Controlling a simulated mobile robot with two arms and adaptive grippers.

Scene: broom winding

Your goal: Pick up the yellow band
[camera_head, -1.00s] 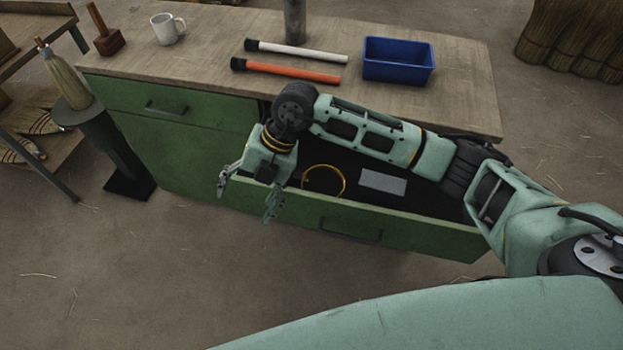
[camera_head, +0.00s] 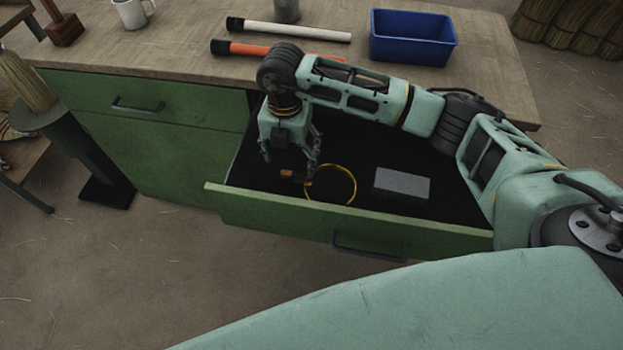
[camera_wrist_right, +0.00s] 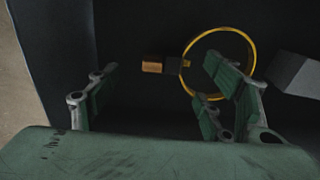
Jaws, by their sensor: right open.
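The yellow band (camera_head: 331,201) is a thin ring lying in the open drawer, close to its front wall. My right gripper (camera_head: 291,170) is inside the drawer opening, open and empty, to the left of the ring in the head view. In the right wrist view the ring (camera_wrist_right: 252,62) shows at upper right, partly covered by the right finger of my gripper (camera_wrist_right: 160,100). A small dark piece with an orange-brown end (camera_wrist_right: 152,67) lies left of the ring, in the span between the fingers. My left gripper does not show.
A grey block (camera_head: 402,185) lies in the drawer right of the ring. The drawer's green front wall (camera_head: 270,214) stands near the gripper. A blue bin (camera_head: 412,52), a white tube (camera_head: 295,32) and an orange tube (camera_head: 250,49) lie on the bench.

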